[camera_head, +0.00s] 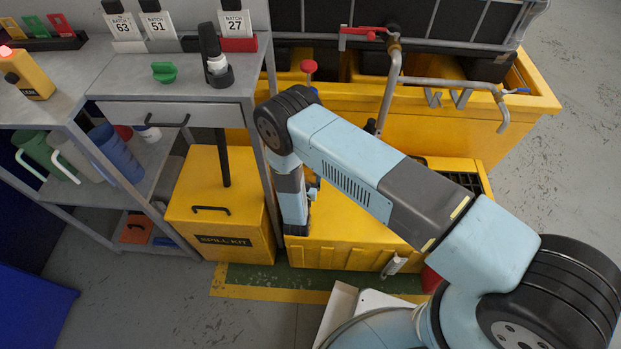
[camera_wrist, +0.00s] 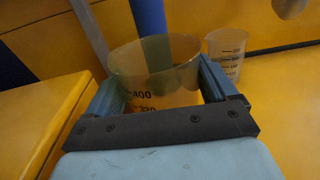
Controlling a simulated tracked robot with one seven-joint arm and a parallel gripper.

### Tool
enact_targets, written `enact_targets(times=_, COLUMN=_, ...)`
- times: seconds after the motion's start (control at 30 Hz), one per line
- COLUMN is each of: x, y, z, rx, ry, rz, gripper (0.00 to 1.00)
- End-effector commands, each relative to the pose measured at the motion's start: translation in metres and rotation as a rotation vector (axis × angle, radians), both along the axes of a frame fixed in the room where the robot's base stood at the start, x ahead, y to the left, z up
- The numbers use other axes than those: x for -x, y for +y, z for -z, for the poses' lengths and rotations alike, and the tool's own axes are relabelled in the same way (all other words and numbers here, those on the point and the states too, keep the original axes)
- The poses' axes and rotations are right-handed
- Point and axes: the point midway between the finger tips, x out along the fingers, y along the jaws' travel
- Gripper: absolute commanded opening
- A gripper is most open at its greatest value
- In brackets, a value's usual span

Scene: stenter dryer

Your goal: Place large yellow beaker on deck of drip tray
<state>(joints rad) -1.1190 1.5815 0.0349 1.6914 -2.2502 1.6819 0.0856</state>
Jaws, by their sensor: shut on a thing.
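My gripper (camera_wrist: 157,82) is shut on the large yellow beaker (camera_wrist: 150,68), with one finger on each side of it. The beaker is see-through with a yellow tint and dark marks, 400 among them. It looks upright; I cannot tell whether its base touches the surface below. The drip tray (camera_head: 345,232) is a low yellow box with a flat deck and a dark grating at its right; its deck also fills the right of the wrist view (camera_wrist: 280,110). In the head view my forearm hides part of the tray, and I cannot make out the beaker.
A smaller clear beaker (camera_wrist: 228,52) stands just right of the held one. The yellow spill kit box (camera_head: 222,205) is left of the tray. A larger yellow bund (camera_head: 480,120) with pipes and a red-handled valve (camera_head: 362,32) rises behind. A shelf bench (camera_head: 180,80) is at the left.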

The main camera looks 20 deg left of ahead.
Motion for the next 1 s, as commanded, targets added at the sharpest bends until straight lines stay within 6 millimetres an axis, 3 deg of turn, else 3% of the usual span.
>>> enact_targets(times=0.2, x=0.001, y=-0.001, z=0.027, rx=0.000, ry=0.002, rz=0.001, gripper=0.51)
enact_targets(times=0.57, x=0.000, y=-0.002, z=0.030, rx=0.000, ry=0.002, rz=0.001, gripper=0.51)
enact_targets(times=0.6, x=0.000, y=-0.002, z=0.031, rx=0.000, ry=0.002, rz=0.001, gripper=0.87)
enact_targets(times=0.73, x=0.000, y=-0.002, z=0.030, rx=0.000, ry=0.002, rz=0.002, gripper=0.99)
enact_targets(times=1.0, x=0.000, y=-0.002, z=0.029, rx=0.000, ry=0.002, rz=0.003, gripper=1.00)
